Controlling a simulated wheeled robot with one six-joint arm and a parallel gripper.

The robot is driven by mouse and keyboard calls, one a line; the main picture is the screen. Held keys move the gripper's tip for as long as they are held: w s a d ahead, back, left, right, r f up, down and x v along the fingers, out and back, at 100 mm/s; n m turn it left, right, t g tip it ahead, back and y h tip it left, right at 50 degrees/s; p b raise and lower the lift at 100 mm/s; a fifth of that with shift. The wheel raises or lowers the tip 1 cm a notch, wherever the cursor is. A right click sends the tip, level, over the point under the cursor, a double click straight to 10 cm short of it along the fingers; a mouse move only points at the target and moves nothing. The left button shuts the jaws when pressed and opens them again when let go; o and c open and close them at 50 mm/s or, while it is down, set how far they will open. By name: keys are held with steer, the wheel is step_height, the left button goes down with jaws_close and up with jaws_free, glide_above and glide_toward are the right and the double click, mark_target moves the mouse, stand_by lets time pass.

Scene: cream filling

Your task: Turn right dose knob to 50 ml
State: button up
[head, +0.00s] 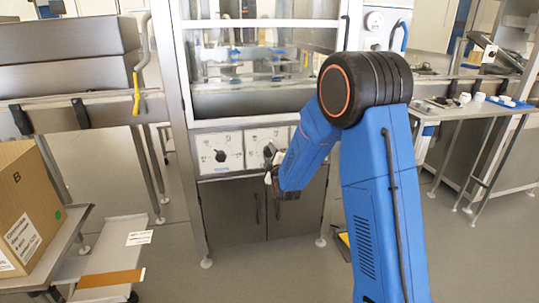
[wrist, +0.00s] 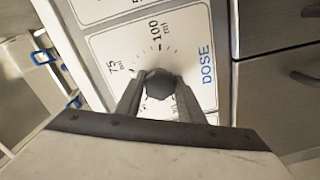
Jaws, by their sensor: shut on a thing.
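In the wrist view the dark dose knob (wrist: 159,84) sits on a white dial plate (wrist: 118,45) with the blue word DOSE and marks that include 75 ml and 100 ml. My gripper (wrist: 159,92) has one finger on each side of the knob and is shut on it. The knob's pointer cannot be made out, and the lower part of the dial is hidden by my gripper. In the head view my gripper (head: 270,160) is at the machine's front panel, where my arm covers part of the right side.
Another white dial plate (head: 218,153) with a dark knob is left of my gripper. Grey cabinet doors (head: 233,209) with handles are below the panel. A cardboard box (head: 28,205) stands on a cart at the left. A side table with small items (head: 465,100) is at the right.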

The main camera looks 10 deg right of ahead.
steer(key=n, duration=1.3)
steer(key=shift+a+n, duration=0.1)
steer(key=shift+n, duration=0.2)
stand_by(0.4)
steer(key=o, duration=1)
steer(key=shift+o, duration=0.2)
steer(key=shift+s, duration=0.1)
